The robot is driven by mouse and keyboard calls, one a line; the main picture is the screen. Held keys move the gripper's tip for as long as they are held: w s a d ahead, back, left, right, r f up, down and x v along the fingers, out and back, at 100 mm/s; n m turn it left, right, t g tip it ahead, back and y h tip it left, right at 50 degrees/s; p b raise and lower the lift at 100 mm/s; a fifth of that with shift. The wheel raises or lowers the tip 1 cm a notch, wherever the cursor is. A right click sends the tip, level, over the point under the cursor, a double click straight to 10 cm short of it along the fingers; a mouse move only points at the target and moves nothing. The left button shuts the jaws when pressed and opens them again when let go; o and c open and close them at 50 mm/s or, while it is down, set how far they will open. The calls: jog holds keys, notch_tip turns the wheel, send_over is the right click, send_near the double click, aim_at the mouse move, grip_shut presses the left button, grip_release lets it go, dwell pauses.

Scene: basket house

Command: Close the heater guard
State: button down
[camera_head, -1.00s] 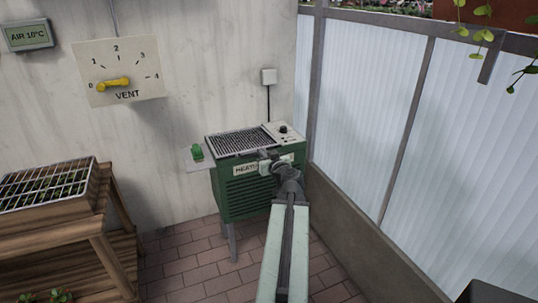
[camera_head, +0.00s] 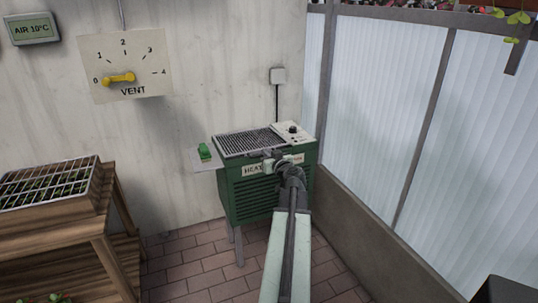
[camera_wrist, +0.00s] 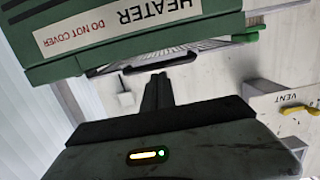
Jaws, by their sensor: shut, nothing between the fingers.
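The heater (camera_head: 262,190) is a green box on legs against the wall, with a front label. Its guard, a dark wire grille (camera_head: 248,142), lies over the left part of the top and looks about flat; whether it is fully down I cannot tell. In the upside-down wrist view the heater (camera_wrist: 120,28) fills the upper part, with a dark handle-like bar (camera_wrist: 140,63) at its top front edge and the grille (camera_wrist: 195,50) beyond. My gripper (camera_head: 268,156) is shut and empty near that edge. Its fingers (camera_wrist: 157,88) show close to the bar; contact is unclear.
A control panel with a black knob (camera_head: 292,129) sits right of the grille. A wooden bench (camera_head: 75,225) stands left, and a translucent wall (camera_head: 375,110) lies right. Brick floor between is clear.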

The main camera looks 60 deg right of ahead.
jog(key=f+b, duration=0.2)
jog(key=b, duration=0.1)
jog(key=shift+s+a+f, duration=0.15)
jog(key=shift+s+f, duration=0.05)
jog(key=shift+f, duration=0.2)
